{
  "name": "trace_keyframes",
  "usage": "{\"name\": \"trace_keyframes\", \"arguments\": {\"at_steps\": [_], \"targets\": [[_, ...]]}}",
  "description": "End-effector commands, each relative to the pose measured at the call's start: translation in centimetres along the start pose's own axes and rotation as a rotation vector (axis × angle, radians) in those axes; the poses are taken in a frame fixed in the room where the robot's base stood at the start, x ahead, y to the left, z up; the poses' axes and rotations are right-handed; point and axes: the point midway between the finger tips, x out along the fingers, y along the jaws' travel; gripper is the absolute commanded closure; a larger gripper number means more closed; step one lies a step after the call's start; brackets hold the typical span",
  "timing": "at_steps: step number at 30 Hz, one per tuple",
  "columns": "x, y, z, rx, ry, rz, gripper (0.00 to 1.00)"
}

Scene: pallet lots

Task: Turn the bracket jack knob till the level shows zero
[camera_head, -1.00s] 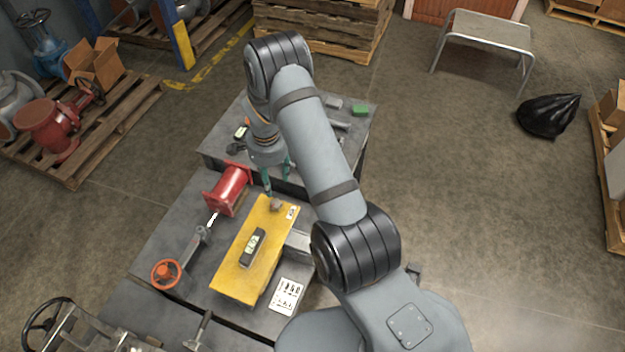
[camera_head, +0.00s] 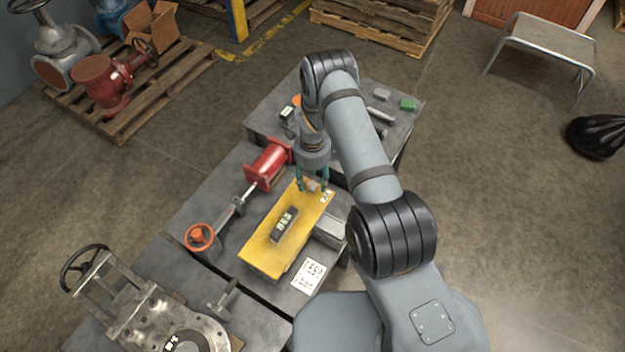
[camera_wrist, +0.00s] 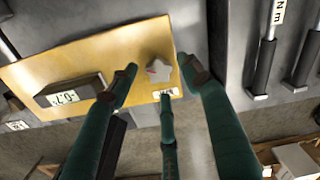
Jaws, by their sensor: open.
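The yellow bracket plate (camera_head: 262,250) lies on the grey bench and also fills much of the wrist view (camera_wrist: 40,72). A dark digital level (camera_head: 284,224) sits on it; in the wrist view the level (camera_wrist: 70,92) shows a small lit reading, too small to read surely. The grey lobed jack knob (camera_wrist: 158,72), with a red mark, stands at the plate's far end, partly hidden by my fingers in the head view. My gripper (camera_head: 312,184) is open above the knob. In the wrist view its green fingers (camera_wrist: 160,82) stand apart around the knob; contact cannot be told.
A red cylinder (camera_head: 268,164) and an orange handwheel (camera_head: 201,237) lie left of the plate. A white printed card (camera_head: 309,275) lies near its front right.

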Motion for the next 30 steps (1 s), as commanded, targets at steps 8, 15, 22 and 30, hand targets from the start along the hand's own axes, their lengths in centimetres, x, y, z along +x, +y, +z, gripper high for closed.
{"name": "trace_keyframes", "arguments": {"at_steps": [8, 15, 22, 30], "targets": [[1.7, -0.1, 0.0, 0.0, -0.001, -0.002, 0.52], [1.8, -0.1, 0.0, 0.0, -0.001, -0.002, 0.52], [1.7, -0.1, 0.0, 0.0, 0.0, -0.001, 0.66], [1.7, -0.1, 0.0, 0.0, 0.0, -0.001, 0.81]]}}
